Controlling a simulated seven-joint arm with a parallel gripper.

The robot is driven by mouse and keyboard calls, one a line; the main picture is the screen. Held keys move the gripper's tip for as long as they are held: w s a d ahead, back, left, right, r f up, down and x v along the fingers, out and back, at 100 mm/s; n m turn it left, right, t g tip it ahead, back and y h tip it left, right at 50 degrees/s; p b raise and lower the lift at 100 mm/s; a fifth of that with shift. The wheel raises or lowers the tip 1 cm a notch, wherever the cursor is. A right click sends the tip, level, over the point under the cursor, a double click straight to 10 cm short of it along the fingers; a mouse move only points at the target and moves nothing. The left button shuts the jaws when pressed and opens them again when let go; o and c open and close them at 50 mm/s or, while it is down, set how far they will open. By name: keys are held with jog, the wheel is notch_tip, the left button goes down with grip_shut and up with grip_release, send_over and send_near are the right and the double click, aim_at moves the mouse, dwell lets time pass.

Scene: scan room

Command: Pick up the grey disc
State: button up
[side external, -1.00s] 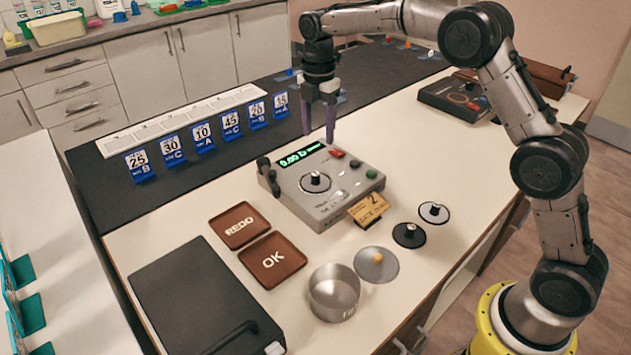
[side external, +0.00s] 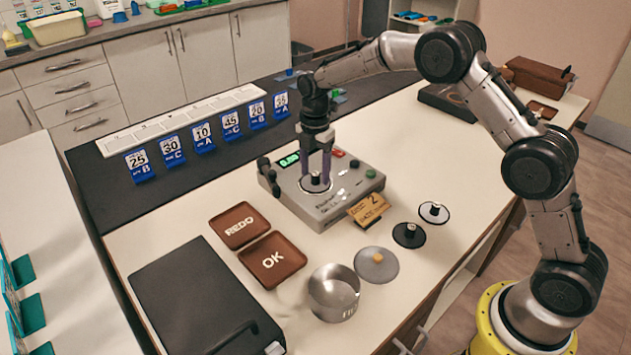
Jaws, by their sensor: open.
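A grey disc with a tan knob (side external: 376,265) lies flat on the bench beside the metal pot. Another disc, pale with a dark rim and a black knob (side external: 316,184), sits on top of the grey instrument (side external: 335,205). My gripper (side external: 316,178) points straight down over the instrument. Its purple fingers are open, one on each side of the black knob of that disc. I cannot tell whether they touch it. A black disc (side external: 409,236) and a white disc with a black knob (side external: 434,212) lie to the right of the instrument.
The metal pot (side external: 333,293) stands at the front. A tan tag marked 2 (side external: 369,208) leans by the instrument. REDO (side external: 239,225) and OK (side external: 272,258) trays lie left, beside a large dark box (side external: 200,300). Blue number cards (side external: 171,150) stand behind.

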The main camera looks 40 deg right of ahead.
aim_at(315, 173)
grip_shut()
dwell(0.5)
jog(key=shift+r, duration=0.5)
notch_tip(315, 173, up, 2)
jog(key=shift+r, duration=0.2)
jog(key=s+r, duration=0.9)
jog(key=s, duration=0.5)
jog(key=shift+d+r, duration=0.25)
jog(key=shift+r, duration=0.05)
